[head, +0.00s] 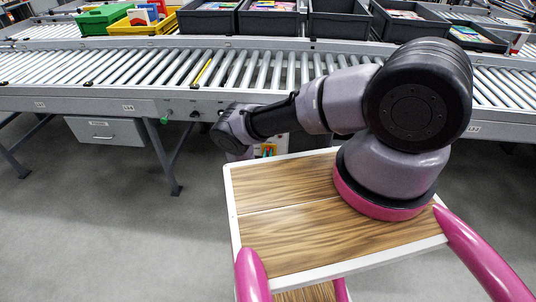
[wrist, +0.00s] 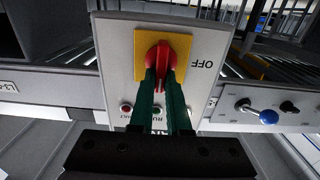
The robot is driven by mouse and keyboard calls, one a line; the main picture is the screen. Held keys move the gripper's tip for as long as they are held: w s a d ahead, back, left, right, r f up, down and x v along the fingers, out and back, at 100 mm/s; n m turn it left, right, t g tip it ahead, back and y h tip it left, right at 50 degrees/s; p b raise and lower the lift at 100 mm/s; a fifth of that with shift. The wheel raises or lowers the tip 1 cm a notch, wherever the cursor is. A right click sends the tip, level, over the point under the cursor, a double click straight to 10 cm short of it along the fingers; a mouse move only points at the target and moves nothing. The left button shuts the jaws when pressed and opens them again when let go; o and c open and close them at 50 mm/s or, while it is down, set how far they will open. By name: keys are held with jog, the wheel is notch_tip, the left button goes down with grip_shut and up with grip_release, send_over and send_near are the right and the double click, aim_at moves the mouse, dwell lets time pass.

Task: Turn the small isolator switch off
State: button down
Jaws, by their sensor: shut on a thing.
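The isolator switch is a red rotary knob (wrist: 161,60) on a yellow plate (wrist: 229,72), fixed to a light grey box (wrist: 116,60). The word OFF is printed to the right of the plate, turned in the picture. My gripper (wrist: 162,84) has two green fingers, shut on the knob's red grip, which points down the picture between them. The fingers partly cover the small buttons and lettering below.
A panel with a blue knob (wrist: 268,117) and a black one sits right of the box in the wrist view. Grey floor (head: 100,230) is clear at left.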

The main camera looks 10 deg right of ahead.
jog(key=shift+n, duration=0.4)
jog(key=shift+w+a+f+n, duration=0.1)
jog(key=shift+a+f+n, duration=0.15)
jog(key=shift+n, duration=2.3)
jog(key=shift+a+f+n, duration=0.2)
jog(key=shift+n, duration=2.4)
jog(key=shift+w+a+f+n, duration=0.1)
jog(key=shift+a+f+n, duration=0.15)
jog(key=shift+n, duration=2.6)
jog(key=c, duration=0.9)
grip_release()
jog(key=shift+s, duration=0.1)
